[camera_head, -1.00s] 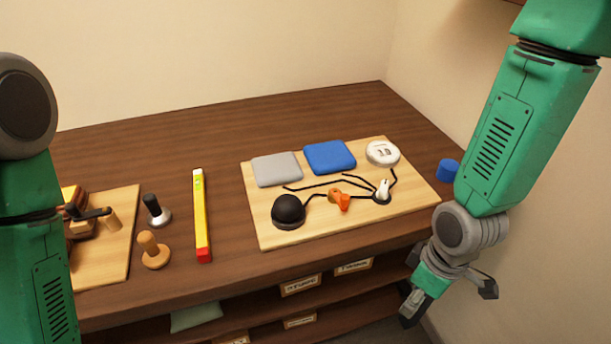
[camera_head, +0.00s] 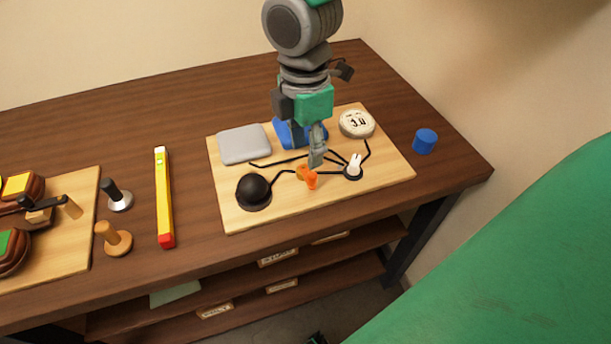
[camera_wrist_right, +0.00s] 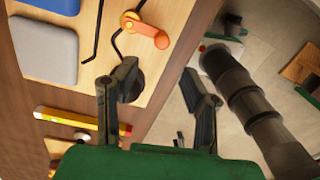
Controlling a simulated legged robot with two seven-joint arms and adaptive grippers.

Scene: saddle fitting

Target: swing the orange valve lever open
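The orange valve lever (camera_head: 312,180) sits on a brass-coloured valve body at the front middle of the light wooden board (camera_head: 232,213). It also shows at the top of the right wrist view (camera_wrist_right: 150,31), with its arm pointing to the lower right. My right gripper (camera_head: 317,160) reaches down over the board just behind the lever. In the right wrist view its two fingers (camera_wrist_right: 160,105) are spread, with nothing between them. The lever lies beyond the fingertips there, and I see no contact. My left gripper is not recognisable in either view.
A black dome (camera_head: 253,191), a grey pad (camera_head: 244,144), a blue pad (camera_head: 283,132), a round white gauge (camera_head: 357,124) and a white switch (camera_head: 353,167) surround the lever, with black lines between. A yellow level (camera_head: 163,195) lies left. A blue cylinder (camera_head: 425,141) stands right.

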